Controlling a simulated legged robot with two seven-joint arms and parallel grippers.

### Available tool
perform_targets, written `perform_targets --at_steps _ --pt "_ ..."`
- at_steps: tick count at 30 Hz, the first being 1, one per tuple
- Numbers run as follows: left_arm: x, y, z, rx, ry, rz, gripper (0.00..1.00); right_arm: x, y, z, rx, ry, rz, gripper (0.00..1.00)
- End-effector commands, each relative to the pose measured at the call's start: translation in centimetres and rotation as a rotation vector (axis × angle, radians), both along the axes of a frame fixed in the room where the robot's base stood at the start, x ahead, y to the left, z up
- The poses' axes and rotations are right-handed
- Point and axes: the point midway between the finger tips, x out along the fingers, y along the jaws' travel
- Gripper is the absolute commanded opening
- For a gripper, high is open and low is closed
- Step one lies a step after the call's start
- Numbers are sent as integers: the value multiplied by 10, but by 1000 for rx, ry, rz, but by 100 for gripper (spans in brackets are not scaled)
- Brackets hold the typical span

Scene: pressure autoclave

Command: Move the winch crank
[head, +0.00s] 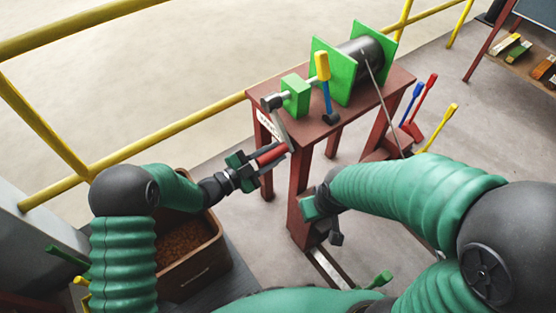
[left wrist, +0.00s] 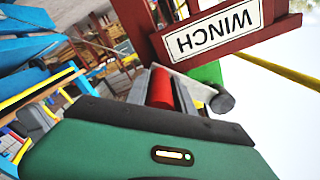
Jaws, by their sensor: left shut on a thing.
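The winch crank has a grey arm (head: 281,126) hanging down from the winch shaft and a red handle (head: 271,155) at its lower end, pointing left. My left gripper (head: 256,166) is shut on the red handle, with its fingers on either side. In the left wrist view the red handle (left wrist: 160,86) stands up behind the green gripper body, beside the grey crank arm (left wrist: 194,86). The winch drum (head: 362,60) sits between green plates on a red-brown table. My right gripper (head: 325,218) is low by the table's front leg; its fingers are mostly hidden.
A yellow-and-blue lever (head: 323,78) stands on the winch table (head: 388,88). A cable runs down from the drum. Coloured levers (head: 422,100) are at the right. Yellow railing (head: 165,132) runs behind. A brown bin (head: 205,255) lies below my left arm.

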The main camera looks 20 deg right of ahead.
Motion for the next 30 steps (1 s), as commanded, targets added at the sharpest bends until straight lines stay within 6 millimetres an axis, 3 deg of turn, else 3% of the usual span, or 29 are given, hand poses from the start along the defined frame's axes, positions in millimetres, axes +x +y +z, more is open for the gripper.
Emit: perform_targets --at_steps 1,15,30 --pt "6 2 -11 13 -41 4 0 0 0 -13 0 0 0 0" --pt "52 19 -35 162 -441 4 0 0 0 -65 0 0 0 0" --pt "80 30 -36 248 -670 2 0 0 0 -89 0 0 0 0"
